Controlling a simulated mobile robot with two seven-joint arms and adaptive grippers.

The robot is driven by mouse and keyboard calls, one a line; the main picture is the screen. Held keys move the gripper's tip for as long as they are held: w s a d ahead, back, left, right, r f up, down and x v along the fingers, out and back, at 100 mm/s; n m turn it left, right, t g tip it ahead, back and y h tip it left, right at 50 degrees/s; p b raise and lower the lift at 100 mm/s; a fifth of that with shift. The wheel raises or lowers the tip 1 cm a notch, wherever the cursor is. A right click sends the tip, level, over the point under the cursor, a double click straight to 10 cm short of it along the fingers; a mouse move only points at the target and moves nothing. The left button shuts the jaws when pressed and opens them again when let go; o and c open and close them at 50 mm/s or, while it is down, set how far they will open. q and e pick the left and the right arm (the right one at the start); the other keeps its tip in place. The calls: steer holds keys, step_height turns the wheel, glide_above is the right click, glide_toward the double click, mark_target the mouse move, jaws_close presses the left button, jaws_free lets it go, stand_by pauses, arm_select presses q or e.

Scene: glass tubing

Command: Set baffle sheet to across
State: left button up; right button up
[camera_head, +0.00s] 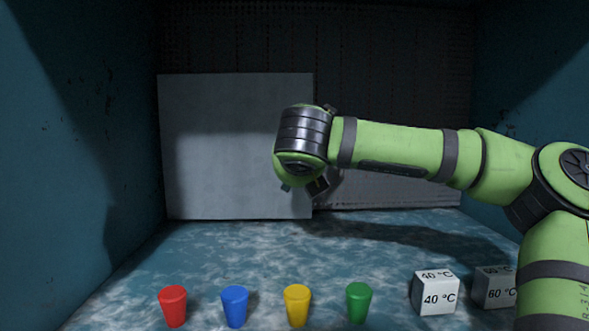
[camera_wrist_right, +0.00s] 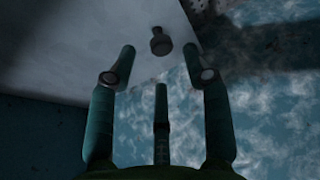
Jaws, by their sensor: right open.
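The baffle sheet, which I take to be the flat pale grey panel (camera_head: 220,150), stands upright across the left part of the back of the enclosure. In the right wrist view the grey sheet (camera_wrist_right: 80,40) carries a small dark knob (camera_wrist_right: 160,42) near its edge. My right gripper (camera_wrist_right: 160,62) is open, with its fingers spread short of the knob and nothing seen between them. In the head view my right wrist hides most of this gripper and the knob; only dark gripper parts (camera_head: 318,186) show beside the sheet's right edge. My left gripper is not in view.
Red (camera_head: 173,306), blue (camera_head: 235,306), yellow (camera_head: 297,305) and green (camera_head: 359,302) cups stand in a front row. Blocks marked 40 °C (camera_head: 436,294) and 60 °C (camera_head: 493,290) stand at front right. Blue walls close both sides; the mid-floor (camera_head: 270,250) is clear.

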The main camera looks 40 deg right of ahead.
steer(key=p+x, duration=0.2)
steer(key=x, duration=0.3)
steer(key=c, duration=1)
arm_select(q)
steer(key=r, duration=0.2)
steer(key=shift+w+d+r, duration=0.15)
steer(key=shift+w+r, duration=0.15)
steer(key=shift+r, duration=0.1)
